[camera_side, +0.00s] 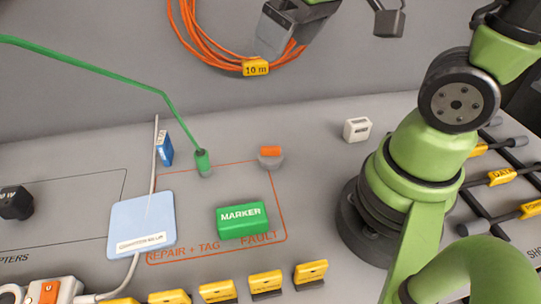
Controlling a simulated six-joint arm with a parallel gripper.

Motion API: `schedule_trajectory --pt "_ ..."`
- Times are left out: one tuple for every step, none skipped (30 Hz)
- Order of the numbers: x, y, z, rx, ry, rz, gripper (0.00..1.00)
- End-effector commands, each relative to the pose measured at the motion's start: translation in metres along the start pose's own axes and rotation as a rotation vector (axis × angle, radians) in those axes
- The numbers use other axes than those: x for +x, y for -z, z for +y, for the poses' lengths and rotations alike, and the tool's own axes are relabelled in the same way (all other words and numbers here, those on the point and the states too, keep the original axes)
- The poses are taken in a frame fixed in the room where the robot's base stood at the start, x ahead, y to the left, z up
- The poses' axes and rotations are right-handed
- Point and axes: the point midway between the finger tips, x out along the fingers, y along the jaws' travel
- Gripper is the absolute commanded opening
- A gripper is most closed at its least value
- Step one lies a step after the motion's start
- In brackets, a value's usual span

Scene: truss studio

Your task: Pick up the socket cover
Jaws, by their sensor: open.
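My gripper (279,30) hangs at the top centre of the side view, partly cut off by the frame edge, open, with nothing visible in it. It is well above the table and apart from everything on it. No part is clearly labelled as the socket cover. A small grey piece with an orange top (270,157) sits at the upper right of the orange-outlined area and may be it; I cannot tell for sure. A small white block (357,129) with dark markings stands to its right, near my arm's base.
A green MARKER box (243,220) lies inside the outline. A green cable ends in a green plug (203,163). An orange cable coil (215,49) hangs behind.

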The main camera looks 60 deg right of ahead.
Motion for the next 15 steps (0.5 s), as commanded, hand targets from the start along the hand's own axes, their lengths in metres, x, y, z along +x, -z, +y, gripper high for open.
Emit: schedule_trajectory --pt "0.018 0.004 0.004 -0.057 -0.013 -0.055 0.85" --pt "0.027 0.007 0.006 -0.095 -0.019 -0.079 0.85" --pt "0.040 0.009 0.009 -0.146 -0.025 -0.113 0.85" --pt "0.051 0.010 0.011 -0.184 -0.028 -0.139 0.85" --pt "0.061 0.011 0.014 -0.223 -0.030 -0.164 0.85" --pt "0.075 0.011 0.017 -0.274 -0.030 -0.198 0.85" --pt "0.086 0.010 0.019 -0.311 -0.029 -0.224 0.85" --pt "0.096 0.009 0.021 -0.348 -0.026 -0.246 0.85" --pt "0.109 0.007 0.024 -0.395 -0.021 -0.277 0.85" --pt "0.119 0.005 0.025 -0.428 -0.016 -0.299 0.85" --pt "0.128 0.003 0.027 -0.459 -0.012 -0.317 0.85" --pt "0.138 -0.001 0.029 -0.496 -0.004 -0.342 0.85" --pt "0.145 -0.003 0.031 -0.522 0.001 -0.356 0.85" --pt "0.152 -0.005 0.032 -0.544 0.007 -0.370 0.85" --pt "0.159 -0.008 0.033 -0.568 0.013 -0.385 0.85"
